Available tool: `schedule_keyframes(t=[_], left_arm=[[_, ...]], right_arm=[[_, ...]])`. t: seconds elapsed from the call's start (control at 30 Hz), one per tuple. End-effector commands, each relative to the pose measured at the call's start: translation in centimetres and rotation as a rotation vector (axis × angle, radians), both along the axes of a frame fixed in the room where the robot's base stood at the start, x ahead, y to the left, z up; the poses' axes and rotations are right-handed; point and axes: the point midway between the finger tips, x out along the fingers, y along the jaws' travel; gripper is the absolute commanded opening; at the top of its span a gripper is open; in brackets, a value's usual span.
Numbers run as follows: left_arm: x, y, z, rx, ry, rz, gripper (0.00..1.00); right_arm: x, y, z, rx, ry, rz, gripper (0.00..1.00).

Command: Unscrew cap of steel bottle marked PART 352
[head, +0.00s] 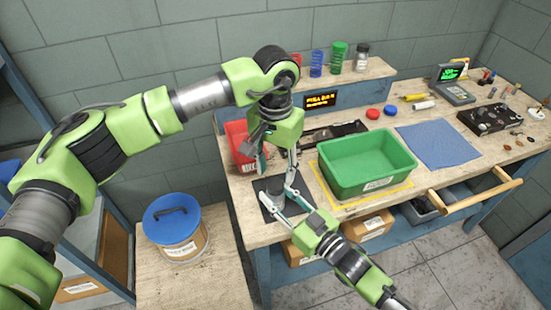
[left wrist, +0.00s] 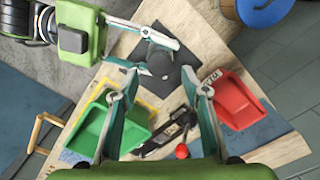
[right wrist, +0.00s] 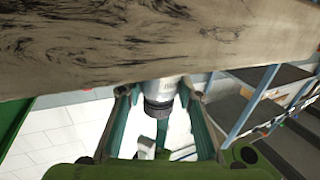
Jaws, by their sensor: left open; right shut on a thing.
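A steel bottle (right wrist: 162,88) with a dark cap (right wrist: 158,108) stands on a dark square mat (head: 268,210) at the table's near left. Small print shows on its side, too small to read. It also shows in the left wrist view (left wrist: 160,60), from above. My right gripper (head: 274,193) is shut on the bottle, one finger on each side, in the right wrist view (right wrist: 160,92) too. My left gripper (head: 278,163) is open and empty, pointing down above and behind the bottle; its spread fingers show in the left wrist view (left wrist: 163,92).
A green bin (head: 367,185) stands right of the mat inside a yellow outline. A blue-lidded bucket (head: 172,215) stands left. A blue cloth (head: 438,150) lies farther right.

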Motion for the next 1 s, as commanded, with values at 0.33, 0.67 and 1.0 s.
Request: schedule_keyframes(t=[0.33,0.67,1.0], left_arm=[[0.0,0.0,-4.1,0.0,0.001,0.002,0.42],[0.0,0.0,-4.4,0.0,0.0,0.002,0.4],[0.0,0.0,-4.3,0.0,0.0,0.007,0.03]], right_arm=[[-0.1,0.0,-0.2,-0.002,0.002,0.0,0.0],[-0.1,0.0,-0.2,-0.003,0.003,0.0,0.0],[-0.1,0.0,-0.2,-0.003,0.003,0.0,0.0]])
